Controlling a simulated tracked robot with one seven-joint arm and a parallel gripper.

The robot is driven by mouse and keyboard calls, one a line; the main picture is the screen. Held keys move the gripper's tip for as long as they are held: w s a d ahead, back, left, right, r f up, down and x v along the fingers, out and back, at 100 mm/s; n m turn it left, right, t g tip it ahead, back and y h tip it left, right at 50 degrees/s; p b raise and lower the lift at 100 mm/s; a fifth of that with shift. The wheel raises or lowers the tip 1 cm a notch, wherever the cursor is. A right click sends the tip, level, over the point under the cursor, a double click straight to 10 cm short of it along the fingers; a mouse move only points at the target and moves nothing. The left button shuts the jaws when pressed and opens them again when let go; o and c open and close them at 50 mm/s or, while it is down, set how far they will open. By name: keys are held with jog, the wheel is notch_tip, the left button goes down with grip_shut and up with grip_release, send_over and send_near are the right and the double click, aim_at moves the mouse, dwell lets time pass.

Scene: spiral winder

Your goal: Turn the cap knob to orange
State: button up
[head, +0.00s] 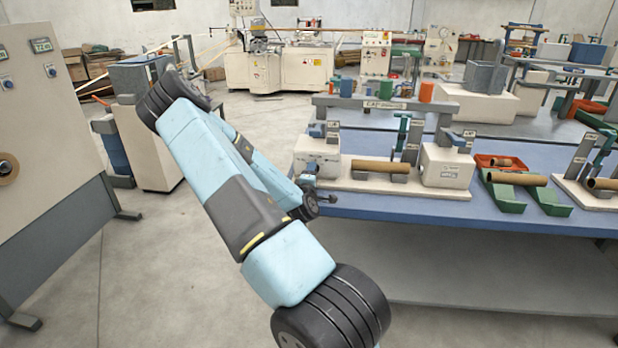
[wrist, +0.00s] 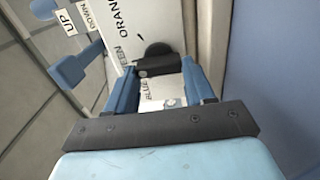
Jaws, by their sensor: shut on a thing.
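The dark cap knob (wrist: 157,59) sits on a pale panel (wrist: 172,18) in the wrist view, with a round disc and a bar across it. The words ORANGE (wrist: 129,20), GREEN (wrist: 123,57) and BLUE (wrist: 147,92) are printed around its left side. The bar's left end lies nearest GREEN; I cannot tell its exact setting. My gripper (wrist: 160,73) is shut on the knob's bar, one blue finger on each side. In the head view my gripper (head: 309,178) is at the white box (head: 317,158) on the bench's left end; the knob is hidden there.
A blue lever (wrist: 80,66) with UP (wrist: 67,21) and DOWN tags stands left of the knob. In the head view, a cardboard tube (head: 380,166), a second white box (head: 447,167) and green trays (head: 503,196) stand on the blue bench (head: 450,204).

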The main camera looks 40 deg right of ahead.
jog(key=m, duration=0.6)
jog(key=shift+s+d+m, duration=0.15)
jog(key=shift+s+m, duration=0.1)
jog(key=shift+m, duration=0.05)
jog(key=m, duration=0.5)
jog(key=shift+m, duration=0.3)
jog(key=o, duration=1)
jog(key=shift+r, duration=0.1)
jog(key=shift+o, duration=0.2)
jog(key=shift+w, duration=0.1)
